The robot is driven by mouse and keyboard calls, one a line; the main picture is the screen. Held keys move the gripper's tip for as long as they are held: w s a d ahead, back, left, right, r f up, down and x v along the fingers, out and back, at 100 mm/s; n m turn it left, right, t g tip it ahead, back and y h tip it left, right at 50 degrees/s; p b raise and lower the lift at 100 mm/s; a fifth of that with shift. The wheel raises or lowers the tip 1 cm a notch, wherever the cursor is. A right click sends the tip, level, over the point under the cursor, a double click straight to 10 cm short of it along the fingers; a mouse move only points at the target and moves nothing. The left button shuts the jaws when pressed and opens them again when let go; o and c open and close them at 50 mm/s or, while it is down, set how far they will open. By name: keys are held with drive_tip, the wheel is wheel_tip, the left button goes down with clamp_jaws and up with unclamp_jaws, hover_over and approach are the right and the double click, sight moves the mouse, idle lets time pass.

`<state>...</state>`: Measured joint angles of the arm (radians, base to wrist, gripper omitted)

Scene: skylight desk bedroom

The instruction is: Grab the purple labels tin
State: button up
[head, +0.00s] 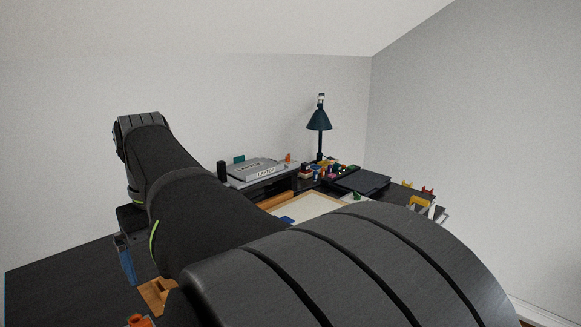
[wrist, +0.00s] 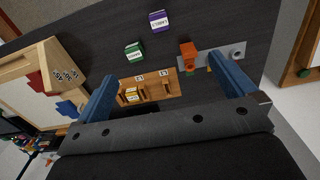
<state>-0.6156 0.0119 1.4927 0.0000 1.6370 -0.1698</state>
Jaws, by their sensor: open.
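The purple labels tin (wrist: 159,22) stands on the dark desk at the top middle of the wrist view, with a white label on its side. My gripper (wrist: 162,68) has its two blue fingers wide apart, with nothing held between them. The tin lies beyond the fingertips, apart from both fingers. In the head view, my arm blocks much of the desk; one blue finger (head: 126,262) shows at the left, and I cannot make out the tin there.
A green labelled tin (wrist: 134,52) stands nearer than the purple one. A wooden holder (wrist: 165,87) with a yellow labelled box (wrist: 132,95) lies between the fingers. An orange block (wrist: 188,52) sits by a grey plate (wrist: 222,55). A wood-rimmed tray (wrist: 28,95) is left.

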drive_tip(key=c, duration=0.7)
wheel_tip(320, 180, down, 20)
drive_tip(key=shift+r, duration=0.2)
drive_tip(key=shift+s+d+f, duration=0.1)
drive_tip(key=shift+d+f, duration=0.05)
drive_tip(key=shift+f, duration=1.15)
drive_tip(key=shift+s+d+f, duration=0.1)
drive_tip(key=shift+f, duration=1.2)
